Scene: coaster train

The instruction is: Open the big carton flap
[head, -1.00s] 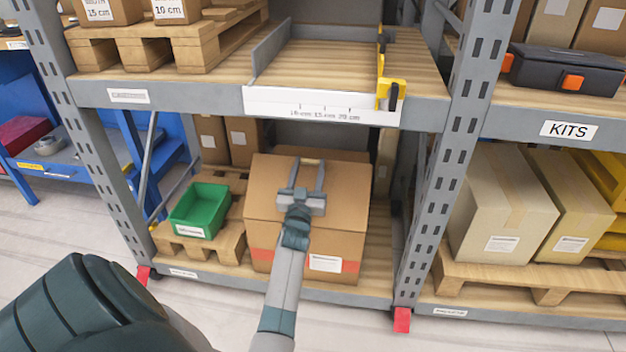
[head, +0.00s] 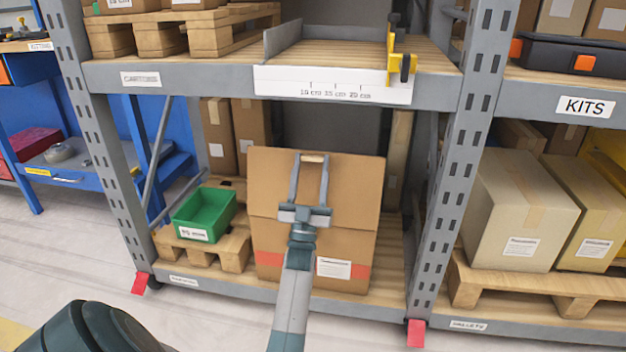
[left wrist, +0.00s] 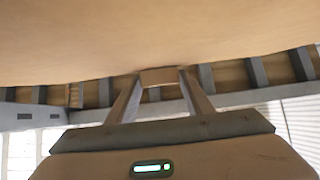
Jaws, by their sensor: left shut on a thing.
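The big carton (head: 275,255) stands on the lower shelf, with a white label and red marks on its front. Its flap (head: 268,185) is tilted up, with its broad face toward me above the carton's front. My left gripper (head: 313,160) is shut on a small tan tab at the flap's upper edge. In the left wrist view the fingers (left wrist: 160,80) hold the tab, and the flap's brown face (left wrist: 150,40) fills the upper part. The carton's inside is hidden behind the flap. My right gripper is not in view.
A green bin (head: 205,213) sits on a small pallet left of the carton. The upper shelf's edge with a ruler plate (head: 335,88) is above the flap. Grey uprights (head: 465,180) stand on both sides. Pale cartons (head: 515,205) are at the right.

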